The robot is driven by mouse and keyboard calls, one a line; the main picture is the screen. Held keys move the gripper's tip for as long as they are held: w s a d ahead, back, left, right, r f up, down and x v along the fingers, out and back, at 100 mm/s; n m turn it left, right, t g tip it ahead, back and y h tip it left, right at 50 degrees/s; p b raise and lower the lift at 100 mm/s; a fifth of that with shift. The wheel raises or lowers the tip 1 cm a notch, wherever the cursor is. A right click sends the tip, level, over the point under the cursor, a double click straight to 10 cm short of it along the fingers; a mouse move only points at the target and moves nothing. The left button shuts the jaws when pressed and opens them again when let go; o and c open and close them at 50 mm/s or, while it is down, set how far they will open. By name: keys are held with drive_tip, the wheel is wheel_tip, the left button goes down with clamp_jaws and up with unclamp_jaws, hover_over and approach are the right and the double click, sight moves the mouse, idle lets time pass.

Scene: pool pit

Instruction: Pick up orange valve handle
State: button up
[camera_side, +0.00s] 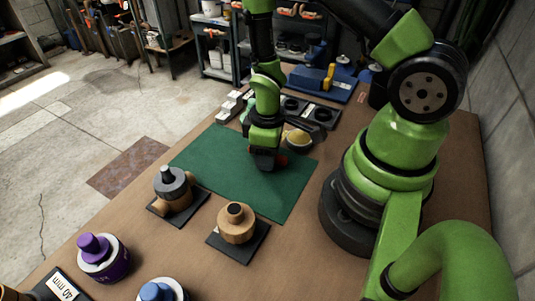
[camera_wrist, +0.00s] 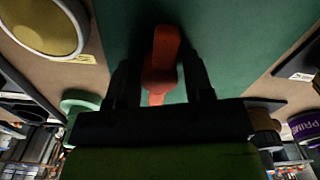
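The orange valve handle (camera_wrist: 162,60) lies on the green mat (camera_wrist: 225,35) in the wrist view, pointing away from me. My gripper (camera_wrist: 160,80) is open, with one dark finger on each side of the handle. A gap shows at the left finger; the right finger is very close, and I cannot tell if it touches. In the side view my gripper (camera_side: 266,165) is low over the green mat (camera_side: 215,160).
A grey-topped valve body (camera_side: 173,187) and a tan valve body (camera_side: 236,224) stand on dark plates in front of the mat. Purple (camera_side: 102,258) and blue-capped (camera_side: 160,291) containers are nearer the camera. A round yellowish item (camera_side: 297,138) sits behind my gripper. The mat's left part is clear.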

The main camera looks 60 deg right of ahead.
drive_tip(key=c, duration=0.6)
